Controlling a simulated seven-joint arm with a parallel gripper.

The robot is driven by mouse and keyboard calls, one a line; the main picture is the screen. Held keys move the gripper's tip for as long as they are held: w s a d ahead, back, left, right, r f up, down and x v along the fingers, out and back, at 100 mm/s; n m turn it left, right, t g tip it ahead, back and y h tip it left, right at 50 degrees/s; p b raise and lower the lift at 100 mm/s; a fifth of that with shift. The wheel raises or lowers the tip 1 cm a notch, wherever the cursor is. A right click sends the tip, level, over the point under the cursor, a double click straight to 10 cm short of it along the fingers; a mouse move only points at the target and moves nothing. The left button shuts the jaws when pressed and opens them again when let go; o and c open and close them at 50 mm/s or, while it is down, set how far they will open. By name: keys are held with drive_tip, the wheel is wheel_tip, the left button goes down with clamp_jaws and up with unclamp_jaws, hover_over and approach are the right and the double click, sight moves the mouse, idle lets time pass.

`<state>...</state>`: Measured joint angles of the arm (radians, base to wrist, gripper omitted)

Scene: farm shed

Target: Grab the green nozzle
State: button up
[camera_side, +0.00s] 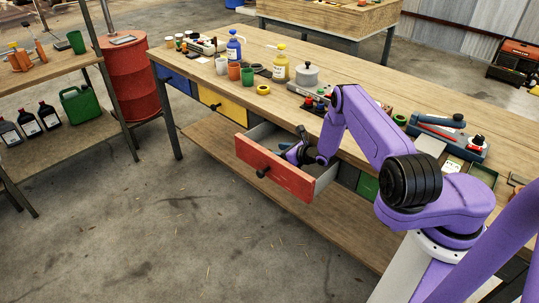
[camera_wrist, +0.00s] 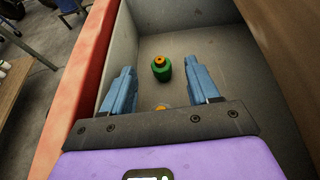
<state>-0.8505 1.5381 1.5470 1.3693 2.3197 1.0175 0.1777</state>
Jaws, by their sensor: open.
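The green nozzle (camera_wrist: 161,69), with an orange tip, sits on the grey floor of the open red-fronted drawer (camera_side: 270,168). In the wrist view it shows between and slightly beyond the two blue fingers, with a gap on each side. My gripper (camera_side: 296,154) is open and reaches down into the drawer. The fingers do not touch the nozzle in the wrist view. In the side view the nozzle cannot be made out behind the drawer front and gripper.
A small orange piece (camera_wrist: 162,106) shows at the gripper's palm edge, mostly hidden. The drawer's red front (camera_wrist: 75,90) runs close to the left finger; bare drawer floor lies to the right. The workbench (camera_side: 345,88) above carries bottles, cups and tools.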

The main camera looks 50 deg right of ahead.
drive_tip(key=shift+x, duration=1.4)
clamp_jaws()
drive_tip(key=shift+r, duration=0.1)
